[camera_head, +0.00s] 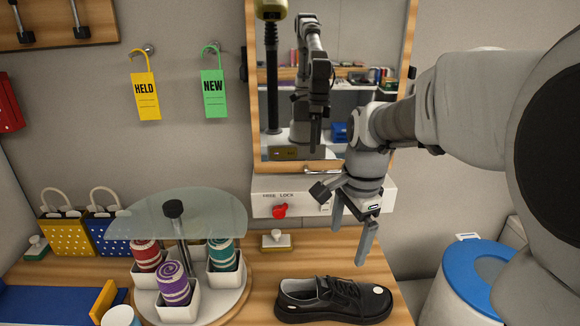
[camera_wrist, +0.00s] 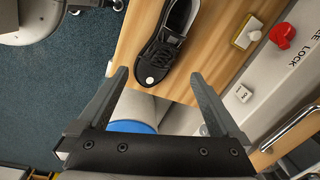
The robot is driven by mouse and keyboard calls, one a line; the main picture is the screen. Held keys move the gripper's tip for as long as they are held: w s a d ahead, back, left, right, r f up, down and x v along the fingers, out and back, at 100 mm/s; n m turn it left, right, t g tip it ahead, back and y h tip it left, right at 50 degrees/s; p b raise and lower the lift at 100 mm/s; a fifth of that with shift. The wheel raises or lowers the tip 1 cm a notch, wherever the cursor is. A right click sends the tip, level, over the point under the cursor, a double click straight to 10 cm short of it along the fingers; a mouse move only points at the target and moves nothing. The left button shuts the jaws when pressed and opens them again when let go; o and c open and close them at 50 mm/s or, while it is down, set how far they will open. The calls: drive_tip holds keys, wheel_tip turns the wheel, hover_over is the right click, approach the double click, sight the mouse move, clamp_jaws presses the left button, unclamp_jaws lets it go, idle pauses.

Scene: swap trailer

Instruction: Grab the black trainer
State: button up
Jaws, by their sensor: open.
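The black trainer (camera_head: 333,300) lies on the wooden counter at the bottom of the head view, sole down, with a white round spot on its toe. In the wrist view the black trainer (camera_wrist: 167,45) is beyond the fingertips, its spotted toe nearest to them and its heel cut off by the top edge. My gripper (camera_head: 350,243) is open and empty, above the counter and over the trainer's toe half in the head view. In the wrist view the fingers of my gripper (camera_wrist: 158,75) are spread wide with nothing between them.
A round stand (camera_head: 243,299) with rolled cloths in white cups is left of the trainer. A stamp-like block (camera_head: 276,241) lies behind it. A white panel with a red knob (camera_head: 279,211) runs below the mirror. A blue-lidded bin (camera_head: 478,275) stands right of the counter's end.

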drive_tip(key=w+f+m+g, duration=0.1)
drive_tip(key=w+f+m, duration=0.2)
drive_tip(key=w+f, duration=0.1)
drive_tip(key=b, duration=0.2)
approach(336, 290)
drive_tip(key=shift+m, duration=0.4)
drive_tip(key=f, duration=0.2)
drive_tip(key=s+f, duration=0.1)
drive_tip(key=f, duration=0.2)
drive_tip(key=a+f, duration=0.1)
drive_tip(key=f, duration=0.2)
drive_tip(key=shift+s, duration=0.3)
drive_tip(key=shift+r, duration=0.1)
drive_tip(key=c, duration=1.4)
